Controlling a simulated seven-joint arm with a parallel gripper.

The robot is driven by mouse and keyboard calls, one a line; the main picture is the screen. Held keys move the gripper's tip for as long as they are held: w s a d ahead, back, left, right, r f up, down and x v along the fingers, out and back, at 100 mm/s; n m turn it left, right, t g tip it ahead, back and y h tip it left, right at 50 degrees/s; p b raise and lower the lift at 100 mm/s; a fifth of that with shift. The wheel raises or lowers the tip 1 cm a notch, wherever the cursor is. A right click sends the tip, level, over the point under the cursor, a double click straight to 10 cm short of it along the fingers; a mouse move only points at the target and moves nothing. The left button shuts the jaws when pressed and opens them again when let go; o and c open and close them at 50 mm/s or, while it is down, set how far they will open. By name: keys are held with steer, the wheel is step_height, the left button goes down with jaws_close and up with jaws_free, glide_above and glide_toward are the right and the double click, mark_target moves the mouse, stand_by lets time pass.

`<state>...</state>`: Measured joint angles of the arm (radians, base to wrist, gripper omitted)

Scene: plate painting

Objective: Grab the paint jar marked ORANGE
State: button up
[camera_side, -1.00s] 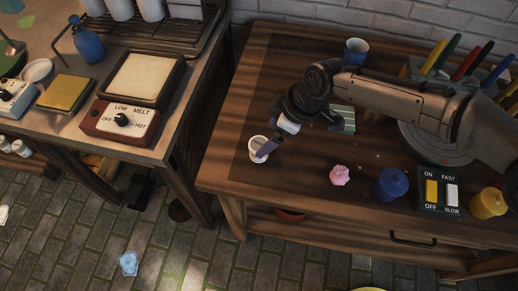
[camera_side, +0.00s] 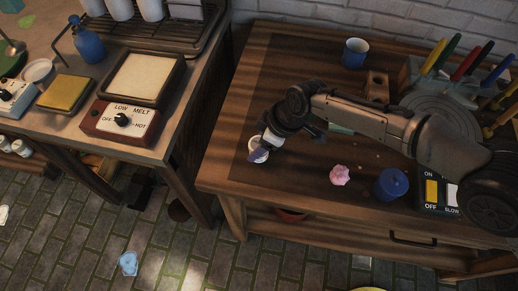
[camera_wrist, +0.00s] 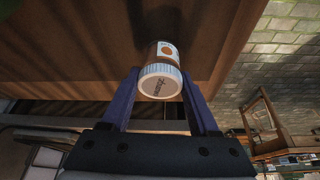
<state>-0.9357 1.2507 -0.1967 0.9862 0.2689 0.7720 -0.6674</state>
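In the wrist view the jar (camera_wrist: 162,80) shows a white ribbed lid with dark writing too small to read, and a white label with an orange spot. My gripper (camera_side: 262,152) is low at the jar, with its purple fingers angled down. In the wrist view my gripper's fingers (camera_wrist: 160,78) are apart, one on each side of the jar's lid. I cannot tell whether they touch it.
A second bench with a hot plate (camera_side: 140,78) stands left across a gap.

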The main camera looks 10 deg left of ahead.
jaws_close()
steer(key=shift+r, duration=0.1)
